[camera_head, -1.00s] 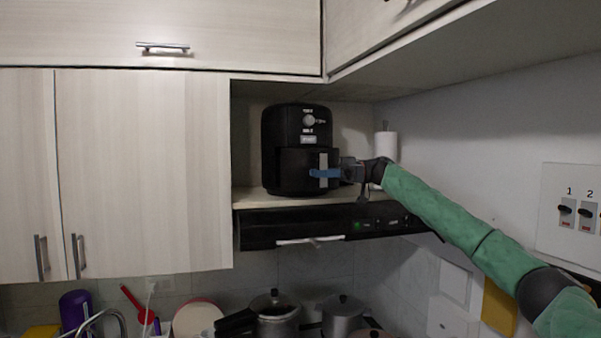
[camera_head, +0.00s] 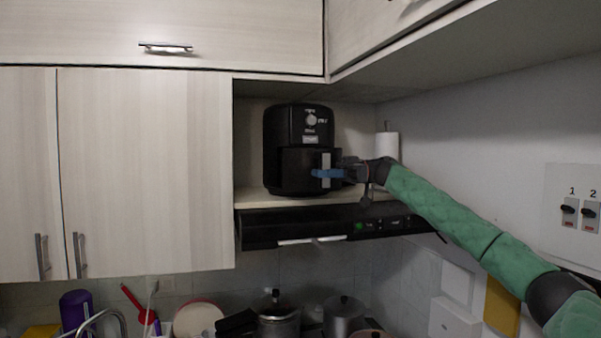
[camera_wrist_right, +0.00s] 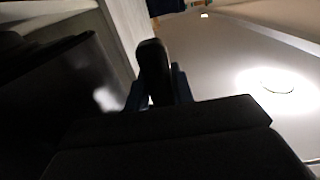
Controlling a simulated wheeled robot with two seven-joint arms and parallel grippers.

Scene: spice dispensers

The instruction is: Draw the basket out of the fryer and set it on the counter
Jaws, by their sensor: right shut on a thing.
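The black air fryer (camera_head: 283,130) stands upright on a shelf in the open cabinet niche. Its basket (camera_head: 296,175) sits in the lower front of the fryer, with a pale upright handle (camera_head: 326,162) facing out. My right gripper (camera_head: 318,173), with blue fingers, is shut on the handle from the right. In the right wrist view the dark handle (camera_wrist_right: 154,70) stands between the two blue fingers. The basket looks seated in the fryer body, with no clear gap. My left gripper is not in view.
The shelf (camera_head: 262,198) has a narrow bare strip before the fryer. A paper towel roll (camera_head: 387,147) stands behind my right wrist. A range hood (camera_head: 290,228) is below the shelf. Several pots, including a lidded pot (camera_head: 279,318), stand underneath. A cabinet ceiling hangs above.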

